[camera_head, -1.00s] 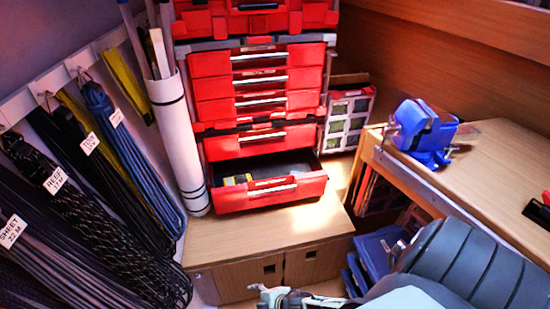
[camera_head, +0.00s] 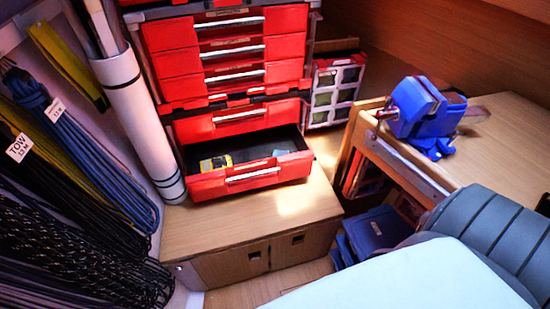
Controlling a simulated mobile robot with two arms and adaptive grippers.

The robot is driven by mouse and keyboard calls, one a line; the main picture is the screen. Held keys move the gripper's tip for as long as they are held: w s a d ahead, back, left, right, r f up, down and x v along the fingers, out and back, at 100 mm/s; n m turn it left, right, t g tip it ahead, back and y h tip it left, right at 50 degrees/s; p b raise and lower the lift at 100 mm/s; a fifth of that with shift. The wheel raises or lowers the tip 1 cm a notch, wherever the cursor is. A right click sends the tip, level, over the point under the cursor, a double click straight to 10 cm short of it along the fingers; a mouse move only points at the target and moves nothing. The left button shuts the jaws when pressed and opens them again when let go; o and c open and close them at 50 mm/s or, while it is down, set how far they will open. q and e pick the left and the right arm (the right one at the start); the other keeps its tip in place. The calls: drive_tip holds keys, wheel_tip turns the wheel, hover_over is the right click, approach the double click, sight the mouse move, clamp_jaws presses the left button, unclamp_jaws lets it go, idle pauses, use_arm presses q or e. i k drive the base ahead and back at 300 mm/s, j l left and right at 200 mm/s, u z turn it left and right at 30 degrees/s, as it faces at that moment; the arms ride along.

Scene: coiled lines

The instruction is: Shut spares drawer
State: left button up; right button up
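The spares drawer (camera_head: 248,177) is the lowest red drawer of a red tool chest and stands pulled open. It has a pale handle on its front, and a yellow item (camera_head: 216,162) and a few small things lie inside. The red tool chest (camera_head: 232,60) stands on a wooden cabinet, and its drawers above are shut. Neither of my grippers shows now. A large pale and grey part of mine fills the lower right.
Coiled lines (camera_head: 75,150) hang along the left wall beside a white tube (camera_head: 138,120). A blue vise (camera_head: 425,112) sits on the wooden bench at right. The wooden cabinet top (camera_head: 240,217) is clear in front of the drawer.

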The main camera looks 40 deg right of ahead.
sight(254, 166)
drive_tip(key=i+l+z, duration=0.6)
drive_tip(key=k, duration=0.15)
